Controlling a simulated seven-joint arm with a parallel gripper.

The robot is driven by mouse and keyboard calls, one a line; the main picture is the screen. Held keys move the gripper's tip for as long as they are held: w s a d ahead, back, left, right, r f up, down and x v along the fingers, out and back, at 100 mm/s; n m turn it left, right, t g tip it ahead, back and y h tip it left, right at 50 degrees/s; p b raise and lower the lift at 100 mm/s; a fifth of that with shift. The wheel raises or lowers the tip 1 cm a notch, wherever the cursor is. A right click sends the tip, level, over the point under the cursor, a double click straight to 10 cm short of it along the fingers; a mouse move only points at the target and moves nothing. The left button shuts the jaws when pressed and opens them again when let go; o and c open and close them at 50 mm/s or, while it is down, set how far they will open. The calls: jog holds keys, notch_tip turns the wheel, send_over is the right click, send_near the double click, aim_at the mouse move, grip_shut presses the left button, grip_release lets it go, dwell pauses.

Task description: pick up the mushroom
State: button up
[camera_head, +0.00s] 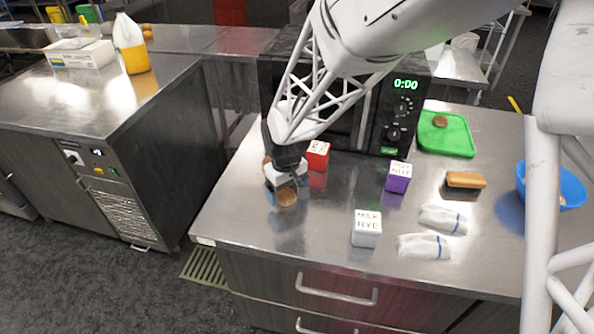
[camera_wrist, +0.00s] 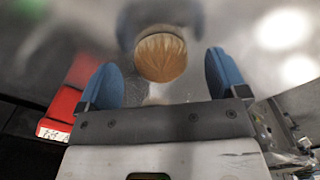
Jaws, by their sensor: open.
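A round brown thing, which looks like the mushroom (camera_head: 287,197), is on the steel counter near its left front part. In the wrist view the mushroom (camera_wrist: 160,55) shows a ribbed tan face, centred between the blue fingertips and a little beyond them. My gripper (camera_head: 284,180) is low over the counter, just behind the mushroom in the head view. In the wrist view my gripper (camera_wrist: 164,80) has its fingers apart with nothing clamped between them. I cannot tell the exact gap to the mushroom.
A red box (camera_head: 317,155) stands close to the right of my gripper; a red box (camera_wrist: 66,107) shows at the wrist view's left. A purple box (camera_head: 397,177), white box (camera_head: 366,229), cloths (camera_head: 424,246), green board (camera_head: 446,134) and blue bowl (camera_head: 570,187) lie rightward. A microwave (camera_head: 345,125) stands behind.

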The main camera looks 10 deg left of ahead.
jog(key=shift+f, duration=0.95)
jog(key=c, duration=1)
jog(key=shift+r, duration=0.1)
jog(key=shift+r, duration=0.45)
notch_tip(320, 180, up, 3)
jog(key=shift+s+d+f, duration=0.1)
jog(key=shift+s+f, duration=0.05)
jog(key=shift+f, duration=0.05)
jog(key=s+d, duration=0.2)
jog(key=s, duration=0.2)
jog(key=s+d+r, duration=0.1)
jog(key=s+d, duration=0.2)
jog(key=s, duration=0.1)
jog(key=s+d, duration=0.3)
jog(key=s, duration=0.2)
jog(key=shift+d+r, duration=0.15)
jog(key=shift+d, duration=0.1)
